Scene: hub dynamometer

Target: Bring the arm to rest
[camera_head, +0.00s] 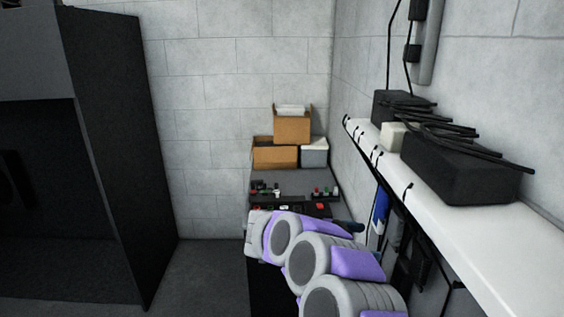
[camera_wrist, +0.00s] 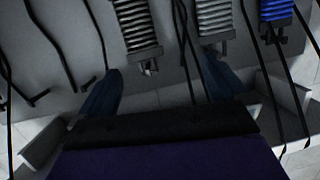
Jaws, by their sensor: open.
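My arm, with grey and purple links, reaches from the lower right of the head view across the front of the control bench (camera_head: 265,188). Its gripper end is small there, near the wall on the right. In the wrist view my gripper (camera_wrist: 158,64) shows two dark blue fingers spread wide apart. Nothing shows held between them. Beyond the fingers hang a grey coiled cable (camera_wrist: 137,22) and a second grey coil (camera_wrist: 209,18). I cannot tell whether the fingers touch any of the hanging cables.
A white shelf (camera_head: 440,215) with black boxes (camera_head: 455,168) and cables runs along the right wall. Cardboard boxes (camera_head: 292,128) and a grey bin (camera_head: 314,155) stand behind the bench. A blue coil (camera_wrist: 277,9) hangs at right. A dark cabinet (camera_head: 120,140) stands left, with clear floor (camera_head: 205,270) beside it.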

